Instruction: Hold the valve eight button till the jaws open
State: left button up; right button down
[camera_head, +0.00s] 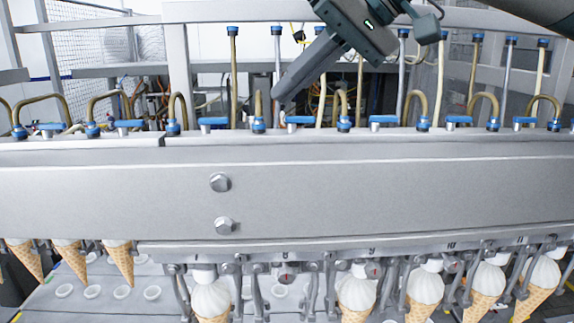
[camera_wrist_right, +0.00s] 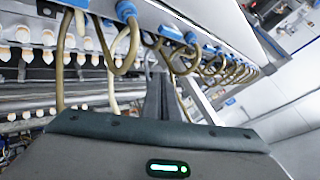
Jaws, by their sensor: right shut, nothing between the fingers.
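My right gripper (camera_head: 279,97) comes in from the upper right in the head view. Its fingers are shut and empty, with the tips just above the machine's top edge. A blue valve piece on a pale stub (camera_head: 299,120), above the mark that looks like 8 (camera_head: 285,247), sits just below and right of the tips; I cannot tell whether they touch. No cone shows in the jaws (camera_head: 285,270) under that mark; I cannot tell how far open they are. In the right wrist view the shut fingers (camera_wrist_right: 160,100) point towards the valve row. My left gripper is not in view.
More blue valves (camera_head: 383,120) and curved tan hoses (camera_head: 108,100) line the top of the long metal beam (camera_head: 400,180). Ice cream cones (camera_head: 357,295) hang in neighbouring jaws. Upright tubes (camera_head: 440,75) and a frame rail stand behind.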

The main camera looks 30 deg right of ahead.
jog(key=f, duration=0.6)
jog(key=shift+s+a+f, duration=0.15)
jog(key=shift+a+f, duration=0.05)
jog(key=shift+f, duration=0.15)
jog(key=shift+f+b, duration=0.55)
jog(key=shift+f, duration=0.4)
jog(key=shift+f, duration=0.45)
dwell(1.4)
